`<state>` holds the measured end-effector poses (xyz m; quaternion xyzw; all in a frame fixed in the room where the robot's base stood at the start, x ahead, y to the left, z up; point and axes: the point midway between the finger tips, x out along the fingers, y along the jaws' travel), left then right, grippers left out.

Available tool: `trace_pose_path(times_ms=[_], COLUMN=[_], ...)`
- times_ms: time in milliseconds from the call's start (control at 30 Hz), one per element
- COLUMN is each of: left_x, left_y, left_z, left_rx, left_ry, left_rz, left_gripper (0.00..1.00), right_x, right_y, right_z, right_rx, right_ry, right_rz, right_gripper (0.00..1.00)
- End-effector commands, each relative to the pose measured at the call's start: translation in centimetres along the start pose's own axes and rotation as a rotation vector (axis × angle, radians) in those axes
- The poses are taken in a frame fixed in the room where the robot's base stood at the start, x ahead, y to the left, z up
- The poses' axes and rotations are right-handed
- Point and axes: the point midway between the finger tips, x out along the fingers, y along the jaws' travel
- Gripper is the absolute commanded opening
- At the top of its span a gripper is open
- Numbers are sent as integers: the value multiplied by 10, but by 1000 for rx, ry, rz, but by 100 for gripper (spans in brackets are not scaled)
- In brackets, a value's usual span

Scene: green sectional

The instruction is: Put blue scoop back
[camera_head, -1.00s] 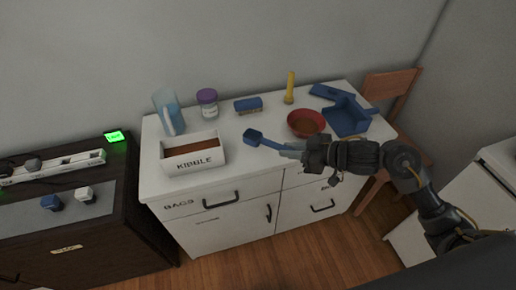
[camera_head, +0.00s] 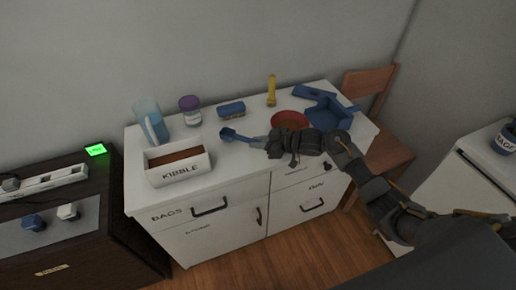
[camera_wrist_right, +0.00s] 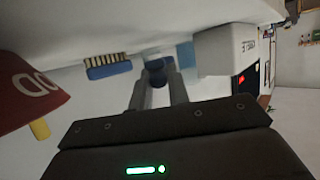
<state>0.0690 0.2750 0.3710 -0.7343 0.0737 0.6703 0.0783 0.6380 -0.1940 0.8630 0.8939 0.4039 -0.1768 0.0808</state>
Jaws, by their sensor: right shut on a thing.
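The blue scoop (camera_head: 229,135) is held out to the left by my right gripper (camera_head: 266,143), which is shut on its handle. The scoop head is just right of the white box marked KIBBLE (camera_head: 180,175), which holds brown kibble (camera_head: 176,160). The scoop is outside the box; its exact height over the top is hard to tell. In the right wrist view the blue scoop (camera_wrist_right: 155,70) shows beyond the fingers of the right gripper (camera_wrist_right: 158,95), with the white box (camera_wrist_right: 222,50) to its right. My left gripper is not in view.
Behind stand a clear blue pitcher (camera_head: 150,122), a purple-lidded jar (camera_head: 190,111), a blue brush (camera_head: 231,110) and a yellow item (camera_head: 271,90). A red bowl (camera_head: 289,119) and a blue dustpan (camera_head: 328,110) are right.

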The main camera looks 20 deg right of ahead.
Motion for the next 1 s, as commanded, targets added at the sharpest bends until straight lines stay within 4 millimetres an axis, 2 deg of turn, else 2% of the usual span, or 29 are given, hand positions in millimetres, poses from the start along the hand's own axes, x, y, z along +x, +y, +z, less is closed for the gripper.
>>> trace_pose_path(times_ms=[300,667,700,833,867,1000], left_x=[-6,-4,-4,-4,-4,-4], left_y=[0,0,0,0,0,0], left_z=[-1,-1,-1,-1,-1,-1], left_rx=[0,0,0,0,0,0], left_ry=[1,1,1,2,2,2], left_rz=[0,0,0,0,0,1], left_gripper=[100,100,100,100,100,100], right_x=[15,16,16,16,16,16], right_y=[2,2,3,3,2,3], right_z=[30,34,35,34,34,34], right_rx=[2,1,1,1,1,1], right_ry=[-1,-1,-1,-1,-1,-1], right_rz=[0,1,1,1,1,1], right_gripper=[0,0,19,36,39,39])
